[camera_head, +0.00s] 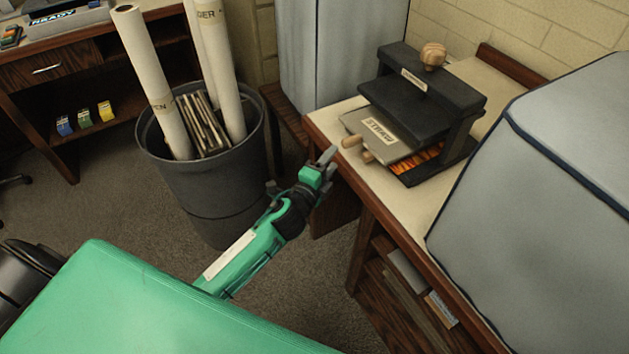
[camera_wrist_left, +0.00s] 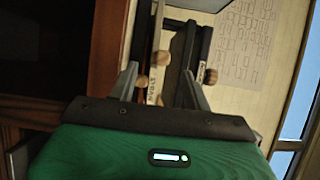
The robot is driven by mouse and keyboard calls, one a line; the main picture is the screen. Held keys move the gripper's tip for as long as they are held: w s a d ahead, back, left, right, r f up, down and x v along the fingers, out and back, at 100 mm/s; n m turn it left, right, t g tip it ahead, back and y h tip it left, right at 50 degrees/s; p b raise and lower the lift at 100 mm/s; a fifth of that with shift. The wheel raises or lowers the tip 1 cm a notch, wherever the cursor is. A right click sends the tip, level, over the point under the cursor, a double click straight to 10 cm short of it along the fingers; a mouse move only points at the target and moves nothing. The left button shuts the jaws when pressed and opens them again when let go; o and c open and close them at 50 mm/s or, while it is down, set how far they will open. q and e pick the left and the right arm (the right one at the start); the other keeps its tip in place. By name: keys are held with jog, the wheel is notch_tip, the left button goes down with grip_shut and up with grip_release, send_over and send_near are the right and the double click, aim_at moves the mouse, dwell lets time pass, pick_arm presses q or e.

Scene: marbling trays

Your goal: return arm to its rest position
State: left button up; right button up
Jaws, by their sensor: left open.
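My left arm is green and reaches from the lower left in the head view. Its gripper (camera_head: 325,170) is near the front edge of the wooden counter, beside the wooden knobs of a black press. In the left wrist view the gripper (camera_wrist_left: 160,88) has its two fingers spread apart, with nothing between them that I can see held. The press (camera_head: 425,100) stands on the counter, with a labelled plate (camera_head: 378,133) and a round wooden knob on top (camera_head: 433,56). It also shows beyond the fingers in the left wrist view (camera_wrist_left: 190,48). My right gripper is not in view.
A grey bin (camera_head: 212,190) with paper rolls (camera_head: 152,80) stands left of the gripper. The counter (camera_head: 325,122) edge is close to the fingers. A large grey covered object (camera_head: 545,190) fills the right. A desk (camera_head: 75,65) stands at the back left. Carpet (camera_head: 85,210) is bare between.

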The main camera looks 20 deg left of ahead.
pick_arm(q)
jog(key=s+a, duration=0.1)
jog(key=s, duration=0.6)
jog(key=shift+b, duration=0.35)
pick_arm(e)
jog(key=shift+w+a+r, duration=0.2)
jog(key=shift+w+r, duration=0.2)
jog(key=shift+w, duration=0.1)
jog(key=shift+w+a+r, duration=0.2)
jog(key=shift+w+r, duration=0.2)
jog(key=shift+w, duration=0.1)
pick_arm(q)
jog(key=shift+a, duration=0.1)
